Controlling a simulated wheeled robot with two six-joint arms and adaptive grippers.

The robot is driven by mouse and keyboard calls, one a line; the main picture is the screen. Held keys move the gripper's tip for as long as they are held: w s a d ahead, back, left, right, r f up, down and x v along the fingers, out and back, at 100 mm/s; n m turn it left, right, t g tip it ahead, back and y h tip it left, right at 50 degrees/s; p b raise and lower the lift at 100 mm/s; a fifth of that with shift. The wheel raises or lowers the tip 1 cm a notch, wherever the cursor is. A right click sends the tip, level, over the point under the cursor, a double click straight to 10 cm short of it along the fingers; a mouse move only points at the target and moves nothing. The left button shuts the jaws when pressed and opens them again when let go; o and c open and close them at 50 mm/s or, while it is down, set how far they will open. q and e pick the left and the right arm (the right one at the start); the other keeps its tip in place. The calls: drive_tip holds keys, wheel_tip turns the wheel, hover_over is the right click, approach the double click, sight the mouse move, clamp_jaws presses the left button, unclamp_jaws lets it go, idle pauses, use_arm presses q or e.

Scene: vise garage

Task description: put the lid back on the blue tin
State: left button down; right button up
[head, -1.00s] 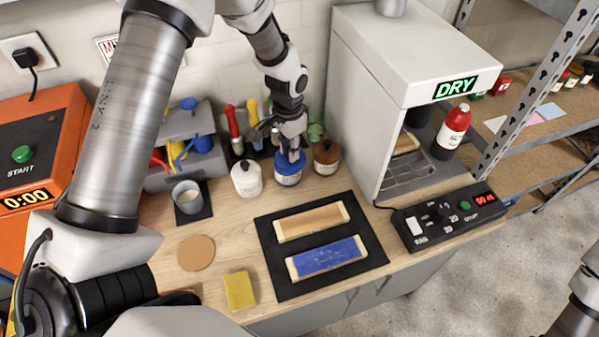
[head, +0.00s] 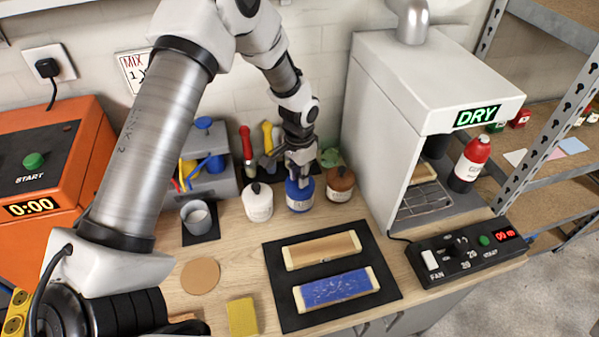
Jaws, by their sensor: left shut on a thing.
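The blue tin (head: 300,199) stands upright on the bench in a row with a white tin and a brown tin. My left gripper (head: 300,174) points down directly over the blue tin, with its fingers at the tin's top. It is shut on the lid, which is mostly hidden by the fingers. I cannot tell whether the lid is seated on the rim. My right gripper is out of view.
The white tin (head: 258,204) and brown tin (head: 340,184) stand close on either side. A grey cup (head: 196,218) is to the left. A black mat (head: 286,310) with two boards lies in front. The drying cabinet (head: 380,110) rises at right.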

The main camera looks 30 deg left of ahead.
use_arm(q)
drive_tip(key=shift+w+f, duration=0.15)
idle(0.5)
drive_tip(key=shift+f+p, duration=0.1)
drive_tip(key=shift+p, duration=0.6)
idle(1.3)
idle(0.3)
drive_tip(key=shift+c, duration=2.1)
unclamp_jaws()
drive_tip(key=shift+r+p, duration=2.9)
drive_tip(key=shift+r, duration=0.65)
clamp_jaws()
